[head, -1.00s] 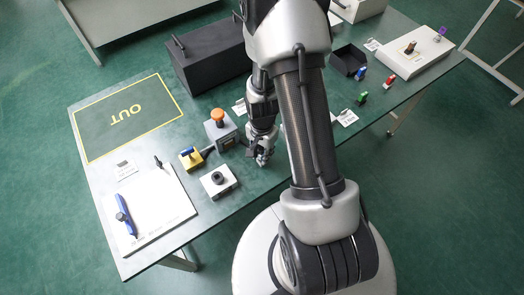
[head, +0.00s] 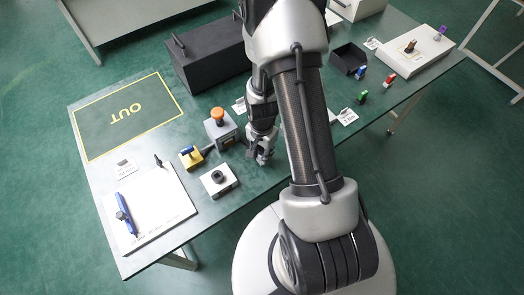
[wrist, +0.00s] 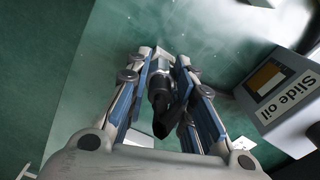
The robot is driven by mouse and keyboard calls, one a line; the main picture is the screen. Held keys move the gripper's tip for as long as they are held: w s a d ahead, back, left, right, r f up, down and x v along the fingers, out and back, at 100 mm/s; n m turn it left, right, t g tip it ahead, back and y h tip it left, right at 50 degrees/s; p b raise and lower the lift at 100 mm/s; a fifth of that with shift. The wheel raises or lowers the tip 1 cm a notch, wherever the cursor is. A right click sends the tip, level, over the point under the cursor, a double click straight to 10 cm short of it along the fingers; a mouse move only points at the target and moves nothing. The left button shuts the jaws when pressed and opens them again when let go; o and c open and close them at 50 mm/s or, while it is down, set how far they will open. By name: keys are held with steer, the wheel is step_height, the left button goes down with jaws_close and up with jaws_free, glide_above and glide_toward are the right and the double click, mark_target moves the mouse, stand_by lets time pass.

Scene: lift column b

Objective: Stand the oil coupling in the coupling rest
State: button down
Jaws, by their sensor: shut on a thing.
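My gripper (head: 261,158) is low over the front part of the table, just right of the grey box with the orange knob. In the wrist view my gripper (wrist: 164,62) is shut on the oil coupling (wrist: 159,82), a small grey metal and black piece lying between the fingers. The coupling is hidden in the head view. The likely coupling rest is a small white block (head: 211,186) with a black ring on top (head: 218,177), left of my gripper near the table's front edge. No coupling stands in its ring.
The grey box (head: 220,132) stands close left of my gripper; its "Slide oil" label (wrist: 288,100) shows in the wrist view. A yellow block (head: 190,161) with a blue top stands beside it. A white board (head: 160,205) lies left. The OUT area (head: 105,135) is clear.

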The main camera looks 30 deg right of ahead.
steer(key=shift+f, duration=0.1)
stand_by(0.3)
steer(key=c, duration=1.3)
jaws_free()
steer(key=shift+f, duration=0.1)
step_height(320, 180, up, 12)
steer(key=shift+r, duration=0.1)
steer(key=s+a+r+n+t, duration=0.1)
steer(key=s+a+r+n, duration=0.15)
steer(key=r, duration=0.55)
steer(key=s+a+r+n+t, duration=0.1)
steer(key=a+r+n, duration=0.3)
steer(key=r, duration=0.4)
steer(key=s+a+r+n+t, duration=0.2)
steer(key=s+a+r+n, duration=0.2)
steer(key=s+r+n, duration=0.3)
steer(key=s+r, duration=0.1)
steer(key=s, duration=0.2)
steer(key=shift+r+t, duration=0.25)
steer(key=shift+t, duration=0.05)
